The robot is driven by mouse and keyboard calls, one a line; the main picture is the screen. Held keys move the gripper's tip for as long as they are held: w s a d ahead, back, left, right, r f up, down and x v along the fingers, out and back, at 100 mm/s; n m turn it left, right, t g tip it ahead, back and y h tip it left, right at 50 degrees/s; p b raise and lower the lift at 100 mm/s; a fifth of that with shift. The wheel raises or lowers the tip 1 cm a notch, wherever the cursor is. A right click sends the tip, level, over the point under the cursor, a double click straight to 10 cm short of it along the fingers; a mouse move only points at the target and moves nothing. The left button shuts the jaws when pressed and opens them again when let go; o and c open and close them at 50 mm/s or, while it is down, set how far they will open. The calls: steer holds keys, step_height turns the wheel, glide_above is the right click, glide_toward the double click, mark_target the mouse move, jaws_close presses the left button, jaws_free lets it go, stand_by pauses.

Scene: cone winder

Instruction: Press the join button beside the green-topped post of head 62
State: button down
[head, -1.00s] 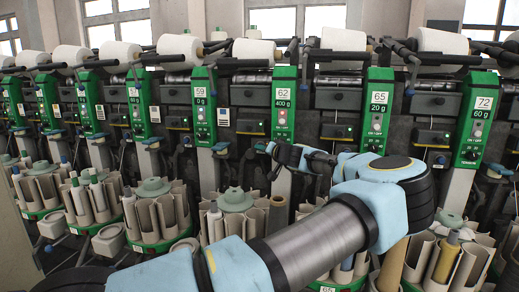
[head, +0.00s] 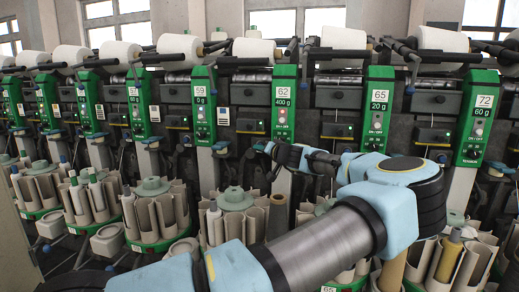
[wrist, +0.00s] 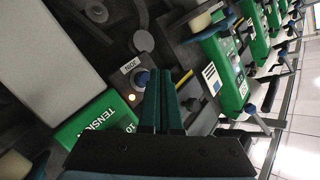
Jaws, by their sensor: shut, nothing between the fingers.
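A round blue button (wrist: 141,77) on a dark box, beside a JOIN label (wrist: 130,66), shows just left of the fingertips. The fingers partly overlap its surroundings; I cannot tell whether they touch it.
Similar posts 59 (head: 203,105) and 65 (head: 377,108) flank head 62. Grey yarn-tube holders stand below. Dark arms and white cones line the top.

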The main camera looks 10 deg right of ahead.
steer(key=s+a+b, duration=0.1)
steer(key=s, duration=0.1)
steer(key=s+a+b, duration=0.1)
steer(key=s, duration=0.1)
steer(key=shift+s+a+b, duration=0.2)
steer(key=shift+b, duration=0.15)
stand_by(0.7)
